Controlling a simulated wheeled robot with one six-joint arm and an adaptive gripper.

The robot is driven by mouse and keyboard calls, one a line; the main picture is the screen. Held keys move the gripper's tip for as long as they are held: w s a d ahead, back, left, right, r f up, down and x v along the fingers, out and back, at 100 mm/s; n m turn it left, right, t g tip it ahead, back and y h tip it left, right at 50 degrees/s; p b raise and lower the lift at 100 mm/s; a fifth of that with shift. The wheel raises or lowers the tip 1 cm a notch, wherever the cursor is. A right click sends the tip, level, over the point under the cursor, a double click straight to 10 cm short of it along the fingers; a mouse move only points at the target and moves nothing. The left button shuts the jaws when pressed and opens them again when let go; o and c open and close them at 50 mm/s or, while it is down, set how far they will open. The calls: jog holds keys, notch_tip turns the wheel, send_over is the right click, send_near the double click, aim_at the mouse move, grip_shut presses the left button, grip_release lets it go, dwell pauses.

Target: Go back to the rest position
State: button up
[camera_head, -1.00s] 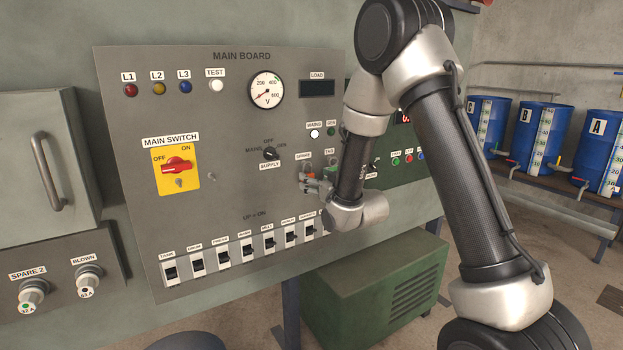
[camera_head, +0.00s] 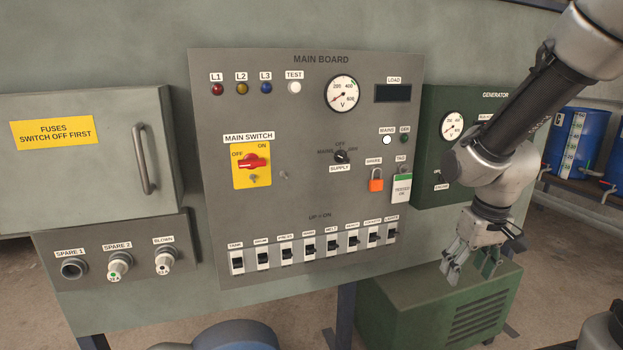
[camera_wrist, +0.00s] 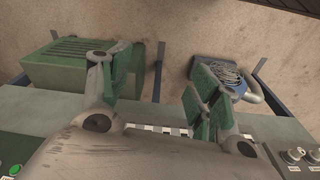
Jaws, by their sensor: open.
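My gripper (camera_head: 470,270) hangs at the right of the head view, pointing down, in front of the green generator panel (camera_head: 432,195) and above the green cabinet (camera_head: 440,310). Its fingers are apart and nothing is between them. In the wrist view my gripper (camera_wrist: 160,85) also shows open and empty, with its green-padded fingers over the floor. The grey main board (camera_head: 300,200) is to its left, clear of the fingers.
The main board carries a red main switch (camera_head: 252,162) on yellow, an orange padlock (camera_head: 376,183), a tag (camera_head: 402,188) and a row of breakers. A fuse cabinet (camera_head: 80,150) stands left. Blue drums (camera_head: 577,142) stand at the back right.

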jog(key=s+d+r+m+t, duration=0.1)
jog(key=s+d+r, duration=0.3)
jog(key=s+r, duration=0.7)
notch_tip(320, 180, up, 3)
jog(key=shift+s+m+t, duration=0.3)
jog(key=shift+s+t, duration=0.05)
jog(key=shift+t, duration=0.55)
